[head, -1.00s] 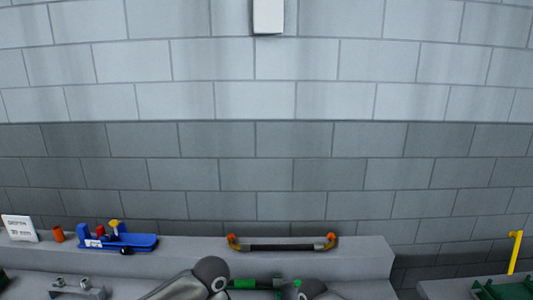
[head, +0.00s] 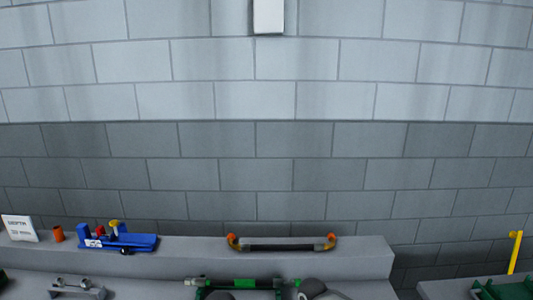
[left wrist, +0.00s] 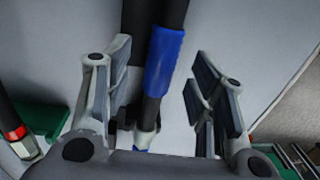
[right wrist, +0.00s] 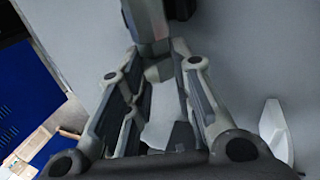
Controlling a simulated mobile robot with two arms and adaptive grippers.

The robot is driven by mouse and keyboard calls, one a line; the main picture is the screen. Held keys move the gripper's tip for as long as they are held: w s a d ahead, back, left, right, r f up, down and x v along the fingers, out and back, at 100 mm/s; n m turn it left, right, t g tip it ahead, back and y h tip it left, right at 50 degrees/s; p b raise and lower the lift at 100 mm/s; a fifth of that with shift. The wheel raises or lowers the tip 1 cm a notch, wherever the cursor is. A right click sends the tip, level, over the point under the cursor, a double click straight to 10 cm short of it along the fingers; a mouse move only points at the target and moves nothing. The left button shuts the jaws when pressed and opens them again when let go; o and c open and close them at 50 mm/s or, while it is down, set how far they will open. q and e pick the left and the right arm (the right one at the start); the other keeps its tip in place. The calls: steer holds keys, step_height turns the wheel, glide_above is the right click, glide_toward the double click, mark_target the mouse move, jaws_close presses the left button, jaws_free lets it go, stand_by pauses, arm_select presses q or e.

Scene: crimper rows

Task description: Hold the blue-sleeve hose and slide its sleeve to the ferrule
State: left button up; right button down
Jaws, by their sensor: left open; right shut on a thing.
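The blue-sleeve hose (left wrist: 152,107) is a dark hose with a blue sleeve (left wrist: 163,62) around it, in the left wrist view. A pale fitting shows at its lower end, partly behind my gripper body; I cannot tell if it is the ferrule. My left gripper (left wrist: 162,78) is open, its fingers on either side of the hose and apart from it. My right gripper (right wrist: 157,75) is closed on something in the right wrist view. Its grip is hard to make out; it appears to be the hose. The blue sleeve is not seen there or in the head view.
A dark hose with orange ends (head: 282,247) rests on the raised ledge. A blue tool (head: 130,242), an orange cylinder (head: 57,234) and a white sign (head: 20,229) stand at left. A red-banded hose (left wrist: 14,133) lies nearby.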

arm_select(q)
steer(key=shift+f, duration=0.85)
steer(key=c, duration=1)
steer(key=shift+c, duration=0.3)
steer(key=shift+a, duration=3)
steer(key=o, duration=1.1)
steer(key=shift+c, duration=0.2)
